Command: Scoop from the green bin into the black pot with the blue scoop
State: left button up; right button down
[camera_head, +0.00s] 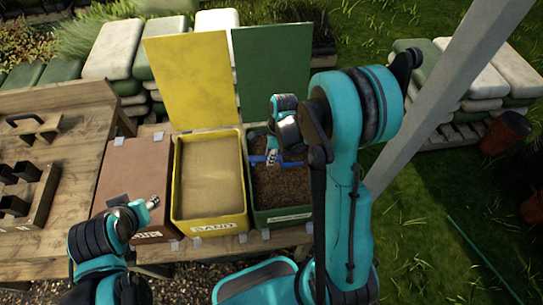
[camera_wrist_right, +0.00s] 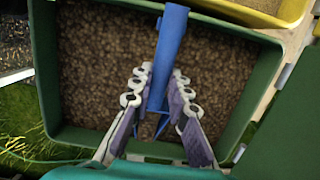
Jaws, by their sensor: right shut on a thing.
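The green bin (camera_head: 308,222) stands on the bench with its lid (camera_head: 275,70) raised and brown granular stuff inside. My right gripper (camera_head: 272,157) is over the bin, shut on the blue scoop (camera_head: 290,164). In the right wrist view the blue scoop (camera_wrist_right: 172,35) lies between the fingers (camera_wrist_right: 160,85), above the brown stuff; whether it touches it I cannot tell. Several small black pots (camera_head: 14,205) sit in a wooden holder on the table at the left. My left gripper (camera_head: 152,203) is over the closed brown box, its jaw gap unclear.
A yellow bin (camera_head: 240,222) labelled SAND stands open beside the green bin, its lid (camera_head: 190,80) raised. A closed brown box (camera_head: 135,170) stands left of it. A pale post (camera_head: 450,85) rises at the right. Stacked sacks (camera_head: 112,48) lie behind the bench.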

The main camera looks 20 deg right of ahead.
jog(key=shift+a+r+p, duration=0.35)
jog(key=shift+r+p, duration=0.05)
jog(key=shift+r, duration=0.4)
jog(key=shift+w+a+r+h+p, duration=0.15)
jog(key=shift+r+p, duration=0.15)
jog(key=shift+r, duration=0.15)
jog(key=shift+s+a+r+h+p, duration=0.15)
jog(key=shift+r+p, duration=0.1)
jog(key=shift+r, duration=0.15)
jog(key=shift+h, duration=0.6)
jog(key=shift+w+a+r+p, duration=0.15)
jog(key=shift+a+r+p, duration=0.25)
jog(key=shift+r, duration=0.25)
jog(key=shift+w+a+r+p, duration=0.1)
jog(key=shift+a+r+p, duration=0.25)
jog(key=shift+r+p, duration=0.25)
jog(key=shift+w+a+r+p, duration=0.15)
jog(key=shift+a+r+p, duration=0.2)
jog(key=shift+r, duration=0.35)
